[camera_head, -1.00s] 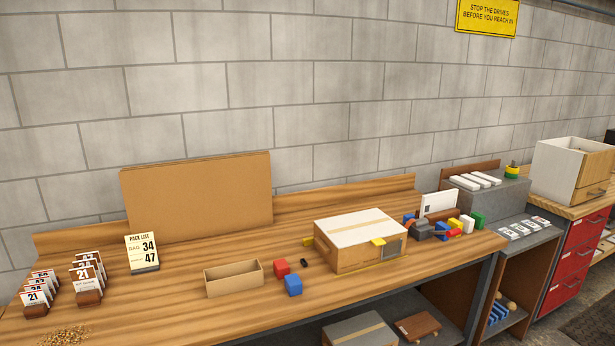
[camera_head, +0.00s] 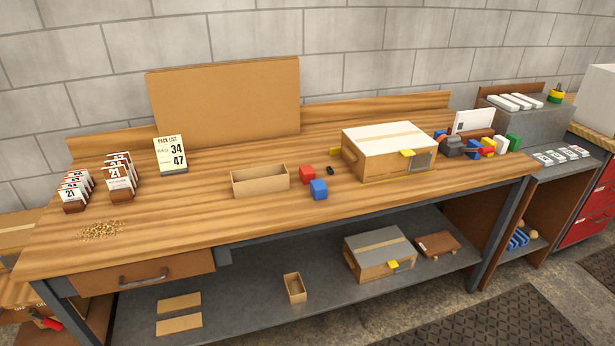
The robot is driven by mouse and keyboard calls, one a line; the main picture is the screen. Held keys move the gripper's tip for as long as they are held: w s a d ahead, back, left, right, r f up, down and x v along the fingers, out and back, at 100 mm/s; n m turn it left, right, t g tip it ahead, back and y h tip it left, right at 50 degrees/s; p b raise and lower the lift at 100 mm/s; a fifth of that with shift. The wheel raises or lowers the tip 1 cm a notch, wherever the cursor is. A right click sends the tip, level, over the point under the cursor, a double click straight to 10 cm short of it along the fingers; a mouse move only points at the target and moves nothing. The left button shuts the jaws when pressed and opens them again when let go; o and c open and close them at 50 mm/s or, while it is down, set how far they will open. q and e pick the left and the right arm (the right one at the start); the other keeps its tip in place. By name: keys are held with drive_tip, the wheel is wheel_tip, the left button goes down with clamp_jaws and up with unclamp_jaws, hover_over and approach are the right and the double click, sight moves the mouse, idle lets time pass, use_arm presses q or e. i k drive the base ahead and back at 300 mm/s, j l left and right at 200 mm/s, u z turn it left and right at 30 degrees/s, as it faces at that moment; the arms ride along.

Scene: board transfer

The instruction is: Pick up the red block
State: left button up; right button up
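The red block (camera_head: 307,174) sits on the wooden workbench (camera_head: 230,215), near the middle of its top. A blue block (camera_head: 318,190) lies just in front of it and slightly to the right. A small open cardboard box (camera_head: 260,182) stands to the left of the red block. A small black item (camera_head: 330,170) lies to its right. Neither of my grippers shows in this view.
A large closed box (camera_head: 385,155) stands right of the blocks, with several coloured blocks and a dark tool (camera_head: 452,145) beyond it. A pack list sign (camera_head: 171,153) and tag holders (camera_head: 120,180) stand at the left. The bench's front is mostly clear.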

sight(306, 174)
drive_tip(key=i+j, duration=0.1)
drive_tip(key=j, duration=0.3)
drive_tip(key=i+j, duration=0.15)
drive_tip(key=j, duration=0.25)
drive_tip(key=i+j, duration=0.1)
drive_tip(key=j, duration=0.3)
drive_tip(key=i+j, duration=0.1)
drive_tip(key=j, duration=0.3)
drive_tip(key=i+j, duration=0.15)
drive_tip(key=j, duration=0.25)
drive_tip(key=i+j, duration=0.1)
drive_tip(key=j, duration=0.35)
